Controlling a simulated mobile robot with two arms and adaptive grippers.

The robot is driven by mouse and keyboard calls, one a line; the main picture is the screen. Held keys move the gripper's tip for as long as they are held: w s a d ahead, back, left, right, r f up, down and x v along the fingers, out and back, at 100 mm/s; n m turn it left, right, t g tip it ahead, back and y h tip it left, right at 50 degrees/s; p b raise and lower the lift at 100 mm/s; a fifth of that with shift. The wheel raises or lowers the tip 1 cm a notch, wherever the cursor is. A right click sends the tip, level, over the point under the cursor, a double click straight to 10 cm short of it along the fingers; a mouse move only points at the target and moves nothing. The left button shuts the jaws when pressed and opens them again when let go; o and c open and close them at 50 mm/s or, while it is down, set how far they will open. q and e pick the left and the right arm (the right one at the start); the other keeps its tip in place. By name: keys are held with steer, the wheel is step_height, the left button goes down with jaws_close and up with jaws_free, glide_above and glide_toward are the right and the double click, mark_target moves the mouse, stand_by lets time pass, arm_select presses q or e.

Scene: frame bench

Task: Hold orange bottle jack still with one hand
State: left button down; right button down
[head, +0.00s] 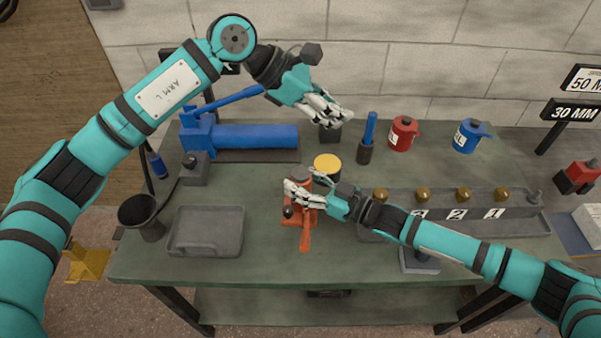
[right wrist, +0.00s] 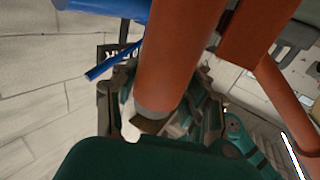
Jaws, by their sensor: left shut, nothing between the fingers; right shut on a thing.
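The orange bottle jack (head: 305,213) stands on the green bench near the middle, with its orange handle (head: 305,238) pointing toward the front edge. My right gripper (head: 292,190) is shut on its upper part and hides much of it. In the right wrist view a large orange cylinder of the jack (right wrist: 178,60) fills the middle, close to the fingers (right wrist: 150,125). An orange bar shows at its right. My left gripper (head: 338,115) is shut and empty, above the back of the bench, apart from the jack.
A yellow-topped can (head: 327,162) stands just behind the jack. A blue pump (head: 250,137) lies back left. A grey tray (head: 206,230) and black cup (head: 143,215) are at left. A numbered rack (head: 505,220) is at right. Red (head: 401,137) and blue cans (head: 468,138) stand behind.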

arm_select(q)
steer(key=s+f+m+g+y, duration=0.1)
steer(key=s+f+m+y, duration=0.25)
steer(key=s, duration=0.45)
steer(key=m+y, duration=0.2)
steer(key=y, duration=0.5)
glide_above(305, 237)
step_height(305, 237, down, 5)
steer(key=shift+t+h, duration=0.25)
steer(key=shift+t, duration=0.15)
steer(key=shift+w+f, duration=0.1)
steer(key=shift+f, duration=3)
step_height(305, 237, down, 7)
steer(key=shift+f, duration=0.2)
steer(key=shift+r, duration=2.4)
